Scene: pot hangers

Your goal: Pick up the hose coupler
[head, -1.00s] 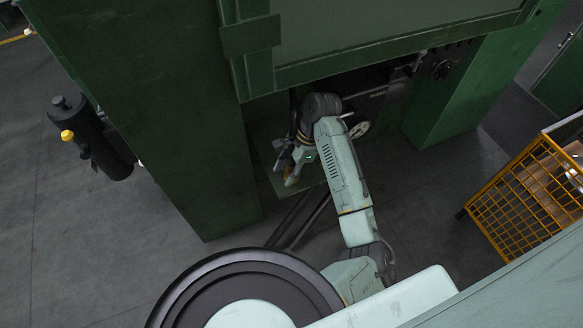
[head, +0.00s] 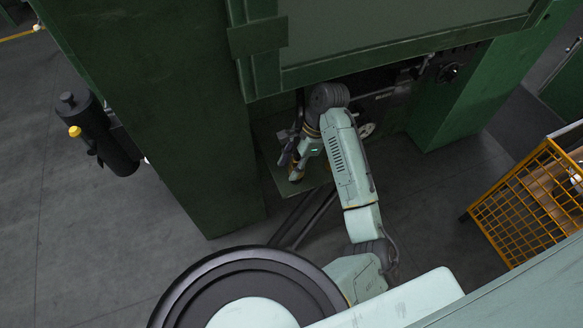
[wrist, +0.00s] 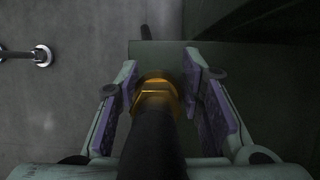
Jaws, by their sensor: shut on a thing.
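The hose coupler (wrist: 158,98) is a brass-coloured fitting on a thick black hose. In the wrist view it lies between the two purple-padded fingers of my gripper (wrist: 160,92), which is shut on it. The black hose (wrist: 153,145) runs from the coupler towards the bottom of that view. In the head view my gripper (head: 296,170) is small and dark under the green machine, by a low green ledge. The coupler is too small and shaded to make out clearly there.
The green machine (head: 150,90) has a tall leg left of my arm and an overhanging panel (head: 390,40) above it. A black cylinder with a yellow cap (head: 103,135) hangs on its left side. A yellow mesh crate (head: 525,205) stands at the right. Grey floor (head: 60,230) is open at the left.

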